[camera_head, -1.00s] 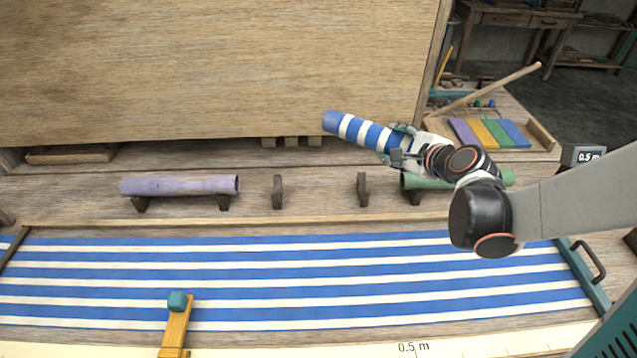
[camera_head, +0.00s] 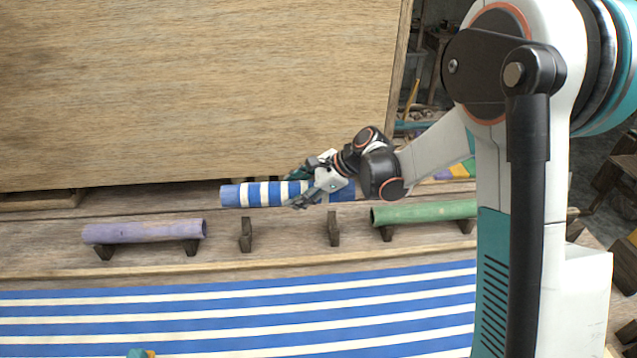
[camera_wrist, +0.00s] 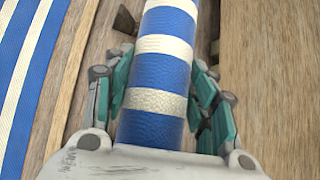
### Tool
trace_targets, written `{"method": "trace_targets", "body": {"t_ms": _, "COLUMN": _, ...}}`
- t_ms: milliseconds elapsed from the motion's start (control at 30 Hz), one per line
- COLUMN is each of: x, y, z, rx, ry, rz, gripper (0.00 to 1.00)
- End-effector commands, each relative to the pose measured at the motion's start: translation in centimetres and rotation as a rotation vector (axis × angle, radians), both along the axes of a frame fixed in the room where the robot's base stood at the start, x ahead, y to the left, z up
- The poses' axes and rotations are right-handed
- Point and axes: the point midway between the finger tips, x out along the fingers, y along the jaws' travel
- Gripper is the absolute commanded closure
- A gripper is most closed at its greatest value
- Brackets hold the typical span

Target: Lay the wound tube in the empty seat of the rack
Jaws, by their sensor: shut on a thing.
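The wound tube (camera_head: 252,195), blue with white bands, is held level above and behind the rack shelf. My gripper (camera_head: 312,182) is shut on it right of its middle. In the wrist view the tube (camera_wrist: 163,72) runs between my gripper's teal fingers (camera_wrist: 160,95). The empty seat is a pair of dark brackets, the left one (camera_head: 246,236) and the right one (camera_head: 333,229), with nothing lying across them. The tube lies roughly along the line of the brackets, its left end reaching past the left bracket. Part of the tube is hidden by my fingers.
A lilac tube (camera_head: 145,231) lies on brackets to the left, and a green tube (camera_head: 425,213) on brackets to the right. A tall wooden panel (camera_head: 200,90) stands close behind. Striped blue and white cloth (camera_head: 250,310) stretches in front.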

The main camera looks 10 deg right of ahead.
Motion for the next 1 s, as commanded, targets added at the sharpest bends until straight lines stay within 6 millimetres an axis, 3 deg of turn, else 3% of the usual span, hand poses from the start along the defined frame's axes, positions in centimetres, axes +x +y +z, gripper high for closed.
{"method": "trace_targets", "body": {"t_ms": 367, "x": -0.1, "y": 0.7, "z": -1.3, "rx": 0.005, "ry": 0.029, "rz": 0.027, "gripper": 0.84}}
{"method": "trace_targets", "body": {"t_ms": 1000, "x": -0.1, "y": 0.7, "z": -6.7, "rx": 0.004, "ry": 0.027, "rz": 0.026, "gripper": 0.84}}
